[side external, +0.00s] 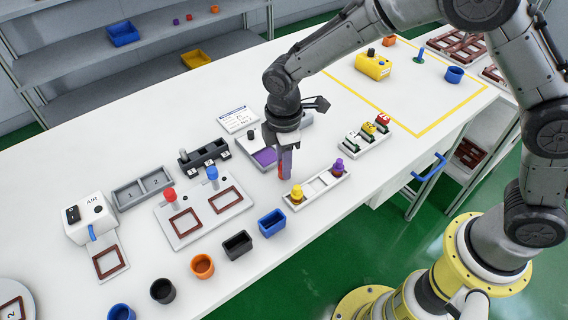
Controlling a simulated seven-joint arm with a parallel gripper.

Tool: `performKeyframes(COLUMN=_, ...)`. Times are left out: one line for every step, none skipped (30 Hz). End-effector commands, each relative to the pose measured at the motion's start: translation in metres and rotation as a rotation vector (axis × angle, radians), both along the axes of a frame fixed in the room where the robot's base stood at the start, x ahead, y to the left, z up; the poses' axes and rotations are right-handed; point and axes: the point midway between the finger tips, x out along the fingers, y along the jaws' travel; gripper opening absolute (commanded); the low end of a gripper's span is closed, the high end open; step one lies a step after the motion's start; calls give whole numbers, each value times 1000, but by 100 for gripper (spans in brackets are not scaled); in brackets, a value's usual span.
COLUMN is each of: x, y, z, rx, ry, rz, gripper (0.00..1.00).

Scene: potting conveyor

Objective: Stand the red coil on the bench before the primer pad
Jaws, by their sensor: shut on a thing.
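My gripper (285,160) points down over the middle of the white bench (225,265). It is shut on the red coil (284,172), of which only a small red and purplish part shows below the jaws. The fingers hide the rest. I cannot tell whether its lower end touches the bench. The primer pad, seemingly the purple pad (264,157) in a pale grey tray, lies just left of the gripper and is partly hidden by it.
A white rack (318,186) with a yellow coil (297,193) and a purple coil (337,167) stands close in front and right. A dark block holder (204,156) is to the left. Blue (272,222) and black (237,245) bins line the front edge.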

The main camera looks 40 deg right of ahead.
Motion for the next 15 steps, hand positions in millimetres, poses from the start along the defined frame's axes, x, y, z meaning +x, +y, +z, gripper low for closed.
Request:
performKeyframes(x=0, y=0, z=-5, rx=-1, ry=1, rz=0, gripper=0)
performKeyframes(x=0, y=0, z=-7, rx=0, ry=0, rz=0, gripper=0)
performKeyframes(x=0, y=0, z=-8, rx=0, ry=-1, rz=0, gripper=0)
performKeyframes(x=0, y=0, z=-8, rx=1, ry=-1, rz=0, gripper=0)
performKeyframes(x=0, y=0, z=-8, rx=1, ry=-1, rz=0, gripper=0)
performKeyframes(x=0, y=0, z=-7, rx=1, ry=-1, rz=0, gripper=0)
performKeyframes(x=0, y=0, z=-7, rx=1, ry=-1, rz=0, gripper=0)
performKeyframes(x=0, y=0, z=-7, rx=1, ry=-1, rz=0, gripper=0)
performKeyframes(x=0, y=0, z=-7, rx=1, ry=-1, rz=0, gripper=0)
performKeyframes(x=0, y=0, z=-8, rx=0, ry=0, rz=0, gripper=0)
performKeyframes(x=0, y=0, z=-9, rx=0, ry=0, rz=0, gripper=0)
performKeyframes(x=0, y=0, z=-10, rx=0, ry=0, rz=0, gripper=0)
performKeyframes(x=-1, y=0, z=-11, rx=-1, ry=1, rz=0, gripper=0)
performKeyframes(x=0, y=0, z=-11, rx=0, ry=0, rz=0, gripper=35)
performKeyframes(x=0, y=0, z=-11, rx=0, ry=0, rz=0, gripper=42)
